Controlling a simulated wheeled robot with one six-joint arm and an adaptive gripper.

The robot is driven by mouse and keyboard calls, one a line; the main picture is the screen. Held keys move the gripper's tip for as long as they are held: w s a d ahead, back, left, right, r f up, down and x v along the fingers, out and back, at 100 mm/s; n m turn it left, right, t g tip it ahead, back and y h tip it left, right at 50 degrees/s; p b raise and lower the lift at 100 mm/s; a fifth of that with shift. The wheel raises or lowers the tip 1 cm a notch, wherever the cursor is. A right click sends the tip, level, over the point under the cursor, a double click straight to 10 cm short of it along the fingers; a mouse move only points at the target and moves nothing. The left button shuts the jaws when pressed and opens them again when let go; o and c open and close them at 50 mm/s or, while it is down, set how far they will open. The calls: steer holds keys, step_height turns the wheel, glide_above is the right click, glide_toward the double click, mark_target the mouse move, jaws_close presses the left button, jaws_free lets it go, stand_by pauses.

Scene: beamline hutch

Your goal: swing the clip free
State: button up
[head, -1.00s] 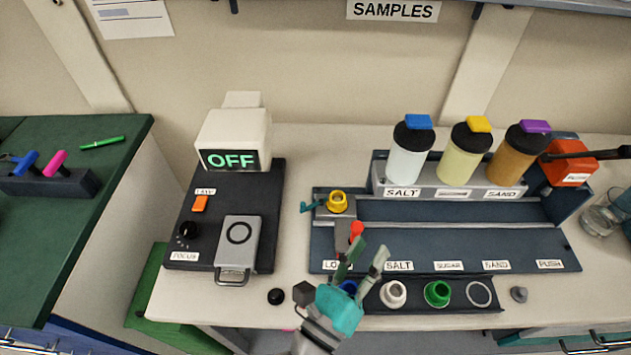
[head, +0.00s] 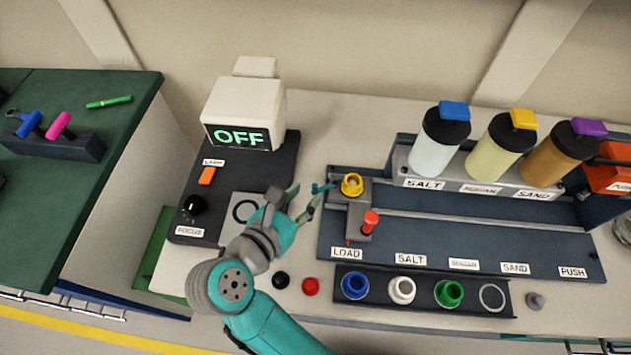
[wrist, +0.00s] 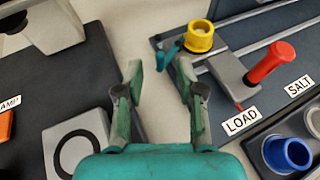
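The small teal clip (head: 322,187) sticks out to the left of the yellow ring-shaped cup (head: 352,185), at the left end of the dark rail unit. In the wrist view the clip (wrist: 170,53) lies just beyond my fingertips, nearer the right finger. My gripper (head: 302,200) is open and empty, reaching from the left front toward the clip. In the wrist view my gripper (wrist: 160,75) has a clear gap between its fingers, with bare counter behind. I cannot tell whether the right fingertip touches the clip.
The red-handled slider (head: 369,223) stands beside the LOAD label. The dark instrument with the OFF display (head: 240,137) is left of my gripper. A tray (head: 424,309) of coloured rings lies in front. A red cap (head: 310,286) and a black one (head: 281,280) lie loose on the counter.

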mark_target(314, 187)
steer(key=shift+x, duration=2.65)
jaws_close()
